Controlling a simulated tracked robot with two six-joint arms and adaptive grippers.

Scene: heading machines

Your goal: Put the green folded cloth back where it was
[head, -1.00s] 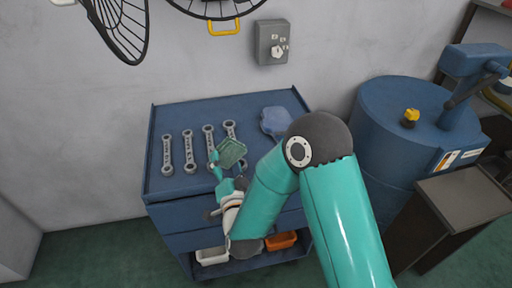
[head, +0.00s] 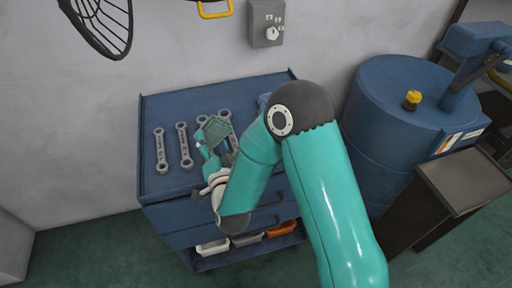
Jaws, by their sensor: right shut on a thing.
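The green folded cloth (head: 215,130) is in the head view, over the top of the blue tool cart (head: 262,92). My right gripper (head: 207,145) is shut on the cloth and holds it tilted in front of the wrenches. I cannot tell whether the cloth touches the cart top. My right arm hides part of the cart's right side. My left gripper is not in view.
Several grey wrenches (head: 184,146) lie in a row on the cart top. Bins (head: 213,247) sit on the lower shelf. A blue drum (head: 388,110) and a brown stand (head: 465,180) are at right.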

